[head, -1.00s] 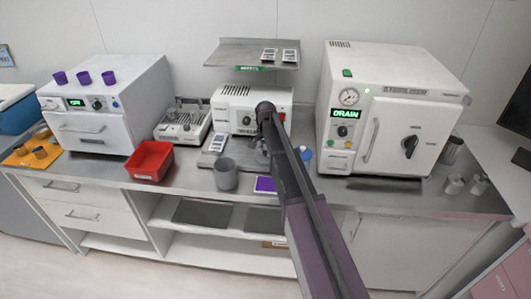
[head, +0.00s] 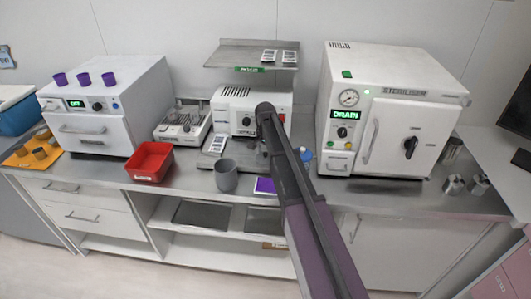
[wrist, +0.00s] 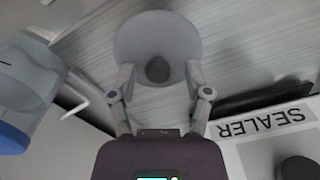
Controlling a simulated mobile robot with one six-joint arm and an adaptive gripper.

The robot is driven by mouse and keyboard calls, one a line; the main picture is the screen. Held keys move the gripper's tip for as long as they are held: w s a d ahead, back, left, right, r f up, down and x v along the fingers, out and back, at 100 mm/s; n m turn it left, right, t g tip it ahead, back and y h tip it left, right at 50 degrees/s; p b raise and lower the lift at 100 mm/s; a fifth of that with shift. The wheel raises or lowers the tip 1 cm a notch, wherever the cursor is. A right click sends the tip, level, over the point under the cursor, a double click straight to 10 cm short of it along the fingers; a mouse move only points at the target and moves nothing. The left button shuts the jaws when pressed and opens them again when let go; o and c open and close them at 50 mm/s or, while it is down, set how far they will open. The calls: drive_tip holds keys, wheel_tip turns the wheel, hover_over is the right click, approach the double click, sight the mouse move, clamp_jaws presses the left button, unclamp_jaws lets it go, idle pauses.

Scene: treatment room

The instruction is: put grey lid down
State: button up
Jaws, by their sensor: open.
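The grey lid (wrist: 133,40), a round disc with a dark knob (wrist: 158,69) at its centre, shows in the wrist view, apparently lying flat on the brushed metal counter. My gripper (wrist: 159,74) is open, with one finger on each side of the knob and a gap on both sides. In the head view my arm covers the gripper and most of the area around the lid, so I cannot make out the lid clearly there.
The white sealer (wrist: 285,145) is close at right in the wrist view; a blue-capped bottle (wrist: 30,95) is close at left. In the head view, a grey cup (head: 226,178), purple pad (head: 265,186), red bin (head: 149,162) and steriliser (head: 390,115) stand around.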

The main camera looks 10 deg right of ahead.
sight(265, 153)
wheel_tip(265, 153, up, 12)
drive_tip(key=p, duration=1.1)
drive_tip(key=shift+p, duration=0.3)
idle(0.4)
drive_tip(key=s+n, duration=0.8)
drive_tip(key=s, duration=2.1)
drive_tip(key=shift+s, duration=0.15)
wheel_tip(265, 153, down, 3)
drive_tip(key=b, duration=0.3)
drive_tip(key=shift+a+f, duration=0.1)
drive_tip(key=shift+f, duration=0.05)
